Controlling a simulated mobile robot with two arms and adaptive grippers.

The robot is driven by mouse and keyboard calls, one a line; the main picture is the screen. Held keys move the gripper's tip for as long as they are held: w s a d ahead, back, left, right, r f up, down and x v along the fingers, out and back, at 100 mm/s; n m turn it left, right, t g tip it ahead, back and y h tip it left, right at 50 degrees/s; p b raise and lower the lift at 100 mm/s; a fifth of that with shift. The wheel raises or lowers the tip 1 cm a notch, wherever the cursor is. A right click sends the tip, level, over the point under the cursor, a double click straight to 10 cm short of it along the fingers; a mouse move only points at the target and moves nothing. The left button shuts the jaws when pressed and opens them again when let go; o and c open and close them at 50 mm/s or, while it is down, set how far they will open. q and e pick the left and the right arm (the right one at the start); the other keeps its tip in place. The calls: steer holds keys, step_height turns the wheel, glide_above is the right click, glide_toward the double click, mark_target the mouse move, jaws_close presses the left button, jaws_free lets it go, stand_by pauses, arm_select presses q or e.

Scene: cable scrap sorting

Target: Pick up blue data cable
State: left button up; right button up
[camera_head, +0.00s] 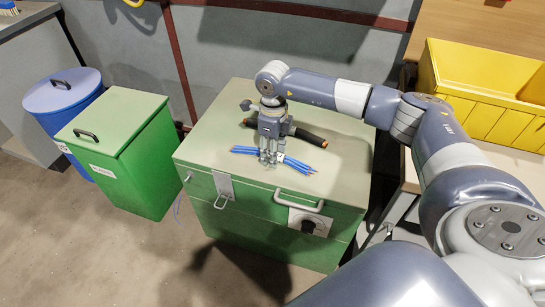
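The blue data cable (298,165) is a short bundle of blue strands on the pale top of a green metal chest (225,125). My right gripper (271,160) points down over the middle of the bundle, with its fingertips at the cable. The fingers hide the middle of the bundle, and blue ends show on both sides. I cannot tell whether the fingers are closed on it. My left gripper is not in view.
A tool with black and orange handles (311,138) lies behind the gripper on the chest. A green lidded bin (118,150) and a blue round bin (63,92) stand at left. A yellow crate (480,110) is at right. The chest's front top is clear.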

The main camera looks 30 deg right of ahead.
jaws_close()
